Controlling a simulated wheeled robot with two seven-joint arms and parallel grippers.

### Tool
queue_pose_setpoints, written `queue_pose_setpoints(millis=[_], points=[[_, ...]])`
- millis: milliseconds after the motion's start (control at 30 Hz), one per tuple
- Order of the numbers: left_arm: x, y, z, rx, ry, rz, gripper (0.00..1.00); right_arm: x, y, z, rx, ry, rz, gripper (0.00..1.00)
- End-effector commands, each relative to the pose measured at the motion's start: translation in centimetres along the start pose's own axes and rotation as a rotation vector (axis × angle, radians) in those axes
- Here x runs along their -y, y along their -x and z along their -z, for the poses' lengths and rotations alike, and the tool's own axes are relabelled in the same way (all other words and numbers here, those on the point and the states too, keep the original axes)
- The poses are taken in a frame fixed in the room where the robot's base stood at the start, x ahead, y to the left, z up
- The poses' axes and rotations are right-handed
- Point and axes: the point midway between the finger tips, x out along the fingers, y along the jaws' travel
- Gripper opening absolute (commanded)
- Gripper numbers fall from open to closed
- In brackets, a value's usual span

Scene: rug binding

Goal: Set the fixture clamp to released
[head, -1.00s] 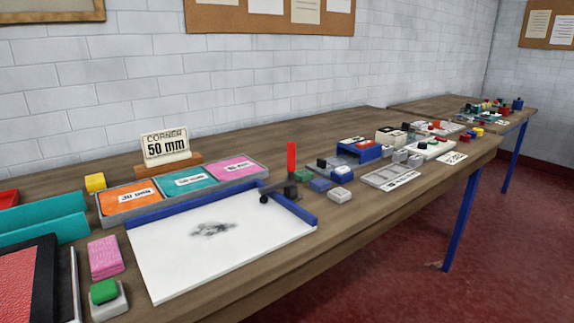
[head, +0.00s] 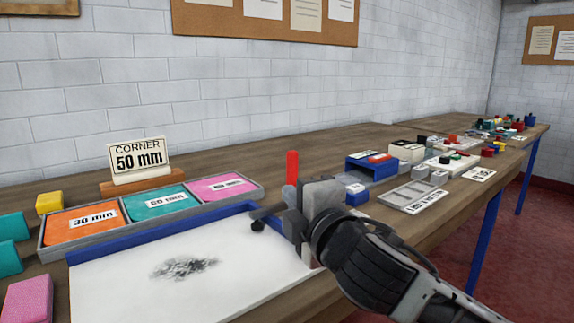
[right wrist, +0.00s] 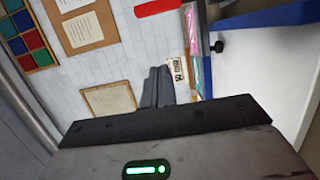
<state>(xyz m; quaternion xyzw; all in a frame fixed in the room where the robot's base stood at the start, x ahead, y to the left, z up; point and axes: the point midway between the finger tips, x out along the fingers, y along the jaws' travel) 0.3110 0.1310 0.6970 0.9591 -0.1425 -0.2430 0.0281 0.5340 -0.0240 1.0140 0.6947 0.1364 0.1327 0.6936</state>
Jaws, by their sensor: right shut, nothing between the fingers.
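The fixture clamp's red handle (head: 292,167) stands upright at the corner of the blue fence (head: 160,232). Its dark arm ends in a black knob (head: 257,225) over the white board (head: 110,290). My right gripper (head: 292,222) is shut and empty, just in front of the clamp in the head view, and hides its base. I cannot tell whether it touches the clamp. In the right wrist view the closed fingers (right wrist: 157,86) point toward the wall; the red handle (right wrist: 158,7) is at the top edge and the black knob (right wrist: 217,46) to the right. My left gripper is not in view.
A tray (head: 50,250) with orange, teal and pink sections lies behind the board. A "CORNER 50 mm" sign (head: 138,160) stands behind it. Blocks and a grey tray (head: 402,197) crowd the bench to the right. The board is clear except for a dark smudge.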

Motion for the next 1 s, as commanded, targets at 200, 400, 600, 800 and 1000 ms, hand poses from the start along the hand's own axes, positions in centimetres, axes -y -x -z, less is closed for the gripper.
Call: queue_pose_setpoints(millis=[200,400,600,800,1000], points=[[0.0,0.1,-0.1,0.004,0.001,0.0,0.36,-0.1,0.0,0.0,0.0,0.004,-0.002,0.0],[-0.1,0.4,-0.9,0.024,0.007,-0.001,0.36,-0.1,-0.1,0.0,0.0,0.002,-0.002,0.0],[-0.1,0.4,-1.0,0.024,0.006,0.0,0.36,-0.1,-2.2,0.0,0.0,0.002,-0.003,0.0],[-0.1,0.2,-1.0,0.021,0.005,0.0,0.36,-0.1,-6.5,0.0,0.002,0.002,-0.002,0.0],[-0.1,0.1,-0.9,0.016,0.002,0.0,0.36,-0.1,-10.3,0.0,0.001,0.001,-0.002,0.0]])
